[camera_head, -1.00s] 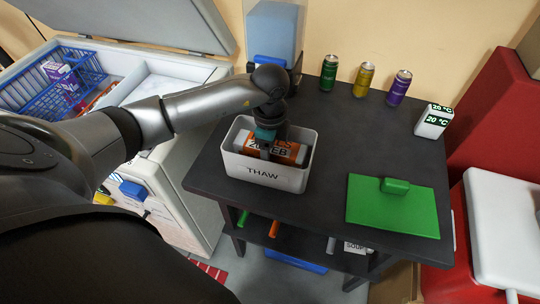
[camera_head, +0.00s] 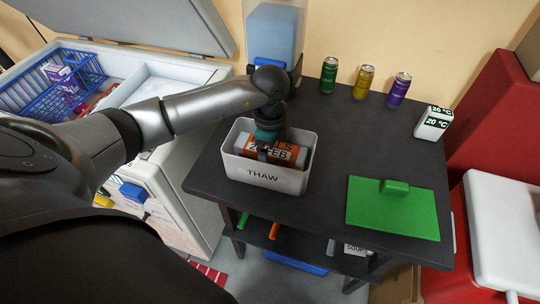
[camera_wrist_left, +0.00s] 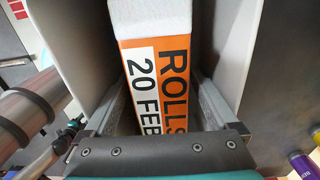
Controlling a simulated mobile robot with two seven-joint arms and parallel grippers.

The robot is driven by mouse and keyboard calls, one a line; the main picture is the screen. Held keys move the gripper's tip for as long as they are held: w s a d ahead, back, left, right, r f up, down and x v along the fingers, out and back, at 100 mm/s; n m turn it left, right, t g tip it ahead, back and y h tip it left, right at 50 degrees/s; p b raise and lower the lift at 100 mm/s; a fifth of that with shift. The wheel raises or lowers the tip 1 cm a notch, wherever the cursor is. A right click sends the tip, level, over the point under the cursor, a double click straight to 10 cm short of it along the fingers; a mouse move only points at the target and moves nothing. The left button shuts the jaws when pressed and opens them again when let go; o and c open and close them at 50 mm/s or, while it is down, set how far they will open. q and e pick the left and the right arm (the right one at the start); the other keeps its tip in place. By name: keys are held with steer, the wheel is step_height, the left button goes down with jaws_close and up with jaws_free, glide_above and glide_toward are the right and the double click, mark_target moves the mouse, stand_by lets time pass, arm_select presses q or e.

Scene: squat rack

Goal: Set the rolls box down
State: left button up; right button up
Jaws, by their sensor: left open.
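The rolls box (camera_head: 284,152), orange and white with a "ROLLS 20 FEB" label, is inside the white bin marked THAW (camera_head: 262,177) on the dark table. My left gripper (camera_head: 264,152) reaches down into the bin at the box. In the left wrist view, the rolls box (camera_wrist_left: 158,70) lies between the two fingers of my left gripper (camera_wrist_left: 166,98), which are open around it. The box's underside is hidden, so I cannot tell whether it rests flat on the bin floor. My right gripper is out of view.
A green board (camera_head: 365,215) lies to the right on the table (camera_head: 320,190). Several items stand at the back: a green can (camera_head: 329,75), a yellow can (camera_head: 363,82), a purple can (camera_head: 399,90) and a temperature display (camera_head: 434,122). An open chest freezer (camera_head: 180,75) is at left.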

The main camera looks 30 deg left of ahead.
arm_select(q)
step_height(320, 180, up, 6)
steer(key=shift+w+f+p, duration=0.1)
steer(key=shift+f+p, duration=0.1)
steer(key=shift+p, duration=0.55)
step_height(320, 180, up, 5)
steer(key=shift+r+p, duration=0.2)
steer(key=shift+p, duration=0.4)
steer(key=shift+r, duration=0.4)
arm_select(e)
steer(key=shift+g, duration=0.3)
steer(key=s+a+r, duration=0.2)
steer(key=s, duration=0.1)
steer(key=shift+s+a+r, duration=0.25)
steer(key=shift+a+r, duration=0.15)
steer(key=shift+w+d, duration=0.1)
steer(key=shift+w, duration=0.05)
